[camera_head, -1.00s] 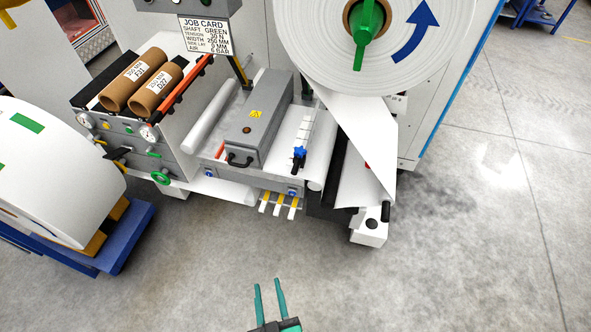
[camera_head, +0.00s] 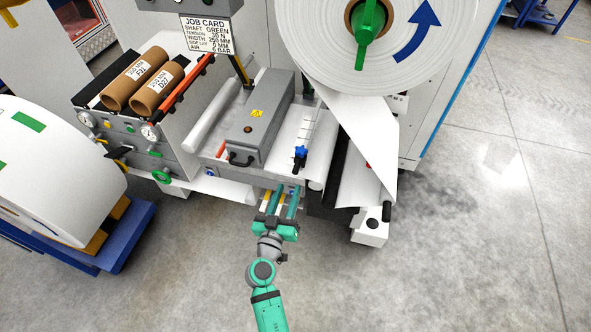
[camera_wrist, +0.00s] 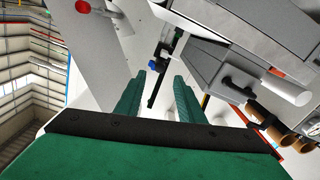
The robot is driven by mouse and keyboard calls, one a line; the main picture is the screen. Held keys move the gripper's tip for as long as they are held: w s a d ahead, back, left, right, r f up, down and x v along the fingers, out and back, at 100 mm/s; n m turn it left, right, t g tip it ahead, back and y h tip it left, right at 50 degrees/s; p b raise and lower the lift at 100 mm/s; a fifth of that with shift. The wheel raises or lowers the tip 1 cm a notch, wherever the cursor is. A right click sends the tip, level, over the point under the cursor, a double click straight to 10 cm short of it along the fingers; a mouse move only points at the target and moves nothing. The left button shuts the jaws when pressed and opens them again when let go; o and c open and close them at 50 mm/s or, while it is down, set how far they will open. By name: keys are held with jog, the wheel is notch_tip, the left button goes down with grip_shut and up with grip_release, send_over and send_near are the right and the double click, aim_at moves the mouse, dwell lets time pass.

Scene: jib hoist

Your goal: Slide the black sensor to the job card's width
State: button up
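The black sensor (camera_head: 299,163) with a blue knob (camera_head: 301,151) sits near the front end of a white marked scale (camera_head: 308,128) on the machine's web bed. The blue knob (camera_wrist: 153,66) also shows in the wrist view, just beyond my fingertips. The job card (camera_head: 205,36) at the upper left reads width 250 MM. My gripper (camera_head: 287,189) is open and empty, in front of the machine's front edge and below the sensor in the head view. In the wrist view its two green fingers (camera_wrist: 158,82) are apart. I cannot read the scale.
A grey box with a black handle (camera_head: 241,158) stands left of the sensor. A large white roll (camera_head: 325,45) hangs behind, its web running down on the right. Yellow-and-white tabs (camera_head: 268,198) stick out beside my fingers. Open floor (camera_head: 440,270) lies to the right.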

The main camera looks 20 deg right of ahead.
aim_at(295, 173)
jog(key=x, duration=0.9)
jog(key=shift+w+d, duration=0.25)
grip_shut()
